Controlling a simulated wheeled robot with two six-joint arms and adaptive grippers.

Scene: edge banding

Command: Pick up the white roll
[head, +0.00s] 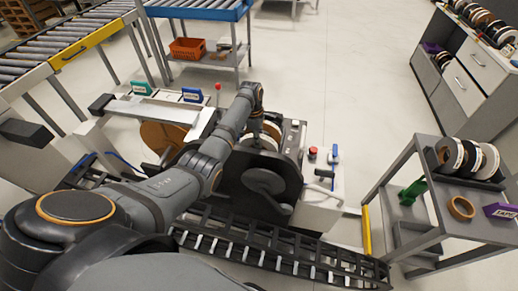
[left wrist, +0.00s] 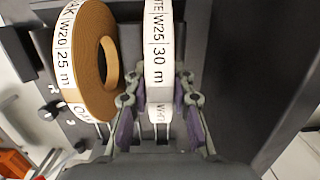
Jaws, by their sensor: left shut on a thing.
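The white roll (left wrist: 158,50) stands on edge in the left wrist view, with "W25 30 m" printed on its rim. My left gripper (left wrist: 156,92) has one finger on each side of it and is shut on it. In the head view my left gripper (head: 257,122) points down into the machine, and the white roll (head: 268,142) shows only partly beside it. A brown roll marked "W20 25 m" (left wrist: 72,60) stands left of the white roll, apart from it. My right gripper is not in view.
The dark machine housing (head: 262,188) is close in front of the roll. A grey cart (head: 430,232) at right holds several rolls, a tan tape ring (head: 461,208) and a purple box (head: 502,211). An orange bin (head: 187,48) is on the blue-topped table's shelf. Open floor lies behind.

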